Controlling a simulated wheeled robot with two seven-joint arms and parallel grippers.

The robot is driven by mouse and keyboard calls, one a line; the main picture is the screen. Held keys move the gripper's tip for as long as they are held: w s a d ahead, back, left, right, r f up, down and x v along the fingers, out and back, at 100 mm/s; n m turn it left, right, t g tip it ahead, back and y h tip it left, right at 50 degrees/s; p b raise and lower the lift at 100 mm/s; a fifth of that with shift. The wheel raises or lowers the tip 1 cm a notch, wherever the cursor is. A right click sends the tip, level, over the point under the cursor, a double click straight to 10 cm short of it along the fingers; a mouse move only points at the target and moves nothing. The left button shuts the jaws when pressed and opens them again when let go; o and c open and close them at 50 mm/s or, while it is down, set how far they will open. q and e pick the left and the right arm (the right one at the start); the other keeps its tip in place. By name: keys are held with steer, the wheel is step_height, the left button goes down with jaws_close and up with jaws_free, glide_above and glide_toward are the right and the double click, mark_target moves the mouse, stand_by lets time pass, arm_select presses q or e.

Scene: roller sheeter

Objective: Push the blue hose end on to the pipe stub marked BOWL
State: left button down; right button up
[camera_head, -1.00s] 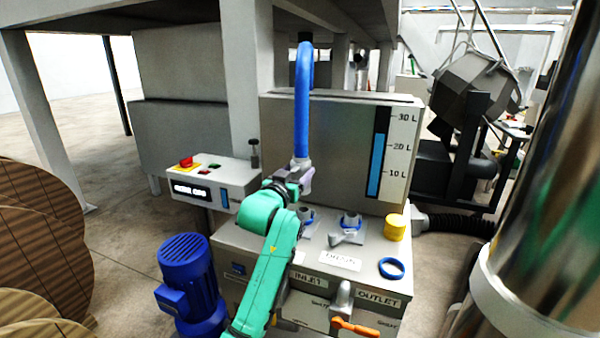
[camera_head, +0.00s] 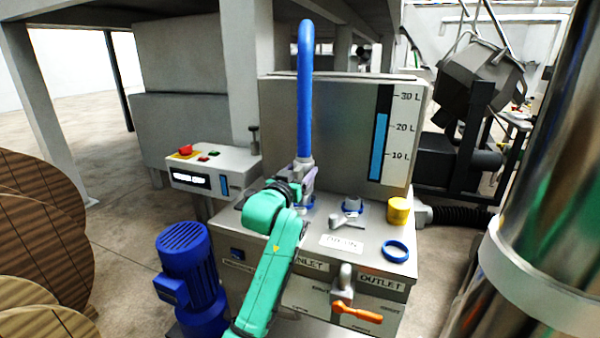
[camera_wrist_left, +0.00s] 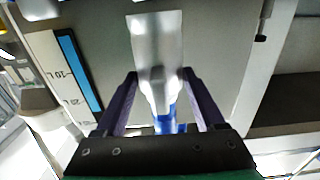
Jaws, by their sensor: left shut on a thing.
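The blue hose (camera_head: 304,100) arches up behind my left gripper and comes down into it, ending in a grey cuff (camera_head: 304,162). My left gripper (camera_head: 308,180) is shut on this hose end. In the left wrist view the pale cuff (camera_wrist_left: 158,88) stands between the two fingers (camera_wrist_left: 160,95). The hose end is just above or at the left pipe stub (camera_head: 307,207), which the gripper mostly hides; I cannot tell whether they touch. A second stub (camera_head: 352,206) with a grey lever stands to the right, behind the DRAIN plate. No BOWL marking is readable. My right gripper is not in view.
A tank with a level gauge (camera_head: 380,130) stands behind the stubs. A yellow cap stack (camera_head: 398,211) and a blue ring (camera_head: 396,251) lie on the right of the cabinet top. A control box (camera_head: 212,168) and a blue motor (camera_head: 186,265) are at the left.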

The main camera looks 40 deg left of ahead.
arm_select(q)
steer(key=shift+p, duration=0.3)
stand_by(0.5)
steer(key=shift+f, duration=0.2)
steer(key=shift+f, duration=0.6)
steer(key=shift+f+b, duration=0.35)
steer(key=shift+f, duration=0.3)
steer(key=shift+f, duration=0.2)
stand_by(0.3)
